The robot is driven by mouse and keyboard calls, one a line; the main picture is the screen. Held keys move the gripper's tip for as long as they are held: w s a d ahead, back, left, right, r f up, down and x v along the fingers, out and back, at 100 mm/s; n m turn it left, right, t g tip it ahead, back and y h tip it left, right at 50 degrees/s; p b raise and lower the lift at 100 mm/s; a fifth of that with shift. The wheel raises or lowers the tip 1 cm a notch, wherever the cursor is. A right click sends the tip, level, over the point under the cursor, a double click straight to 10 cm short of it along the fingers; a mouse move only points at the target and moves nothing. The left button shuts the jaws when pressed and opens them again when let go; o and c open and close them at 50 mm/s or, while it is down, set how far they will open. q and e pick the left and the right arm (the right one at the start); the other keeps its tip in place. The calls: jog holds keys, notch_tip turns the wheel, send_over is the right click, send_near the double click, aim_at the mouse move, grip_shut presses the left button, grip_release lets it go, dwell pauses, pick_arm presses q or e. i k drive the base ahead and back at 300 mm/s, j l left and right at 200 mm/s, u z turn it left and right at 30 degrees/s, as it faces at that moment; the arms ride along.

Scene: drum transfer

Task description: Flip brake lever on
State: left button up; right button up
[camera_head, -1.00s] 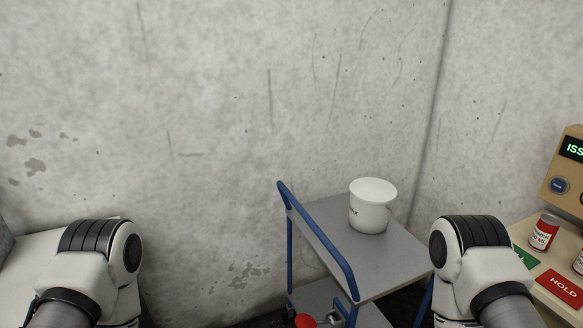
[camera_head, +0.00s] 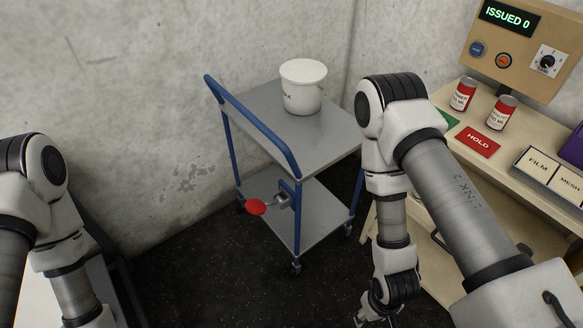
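The brake lever (camera_head: 256,207) is a red round knob on a short metal arm, fixed to a bracket low on the blue-framed cart (camera_head: 330,146). It sticks out to the left of the cart's lower shelf, and nothing touches it. My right gripper (camera_head: 374,319) points down at the bottom edge of the view, to the right of the cart and apart from the lever. Its fingers are small and partly cut off, so I cannot tell whether it is open. My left arm is at the left edge; its gripper is out of view.
A white bucket (camera_head: 303,90) stands on the cart's top shelf. Dark floor (camera_head: 200,262) is clear left of the cart.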

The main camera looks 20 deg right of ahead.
aim_at(255, 206)
jog(key=l+u, duration=0.2)
jog(key=u, duration=0.2)
jog(key=i+l+u, duration=0.1)
jog(key=l+u, duration=0.15)
jog(key=u, duration=0.15)
jog(key=l+u, duration=0.2)
jog(key=u, duration=0.2)
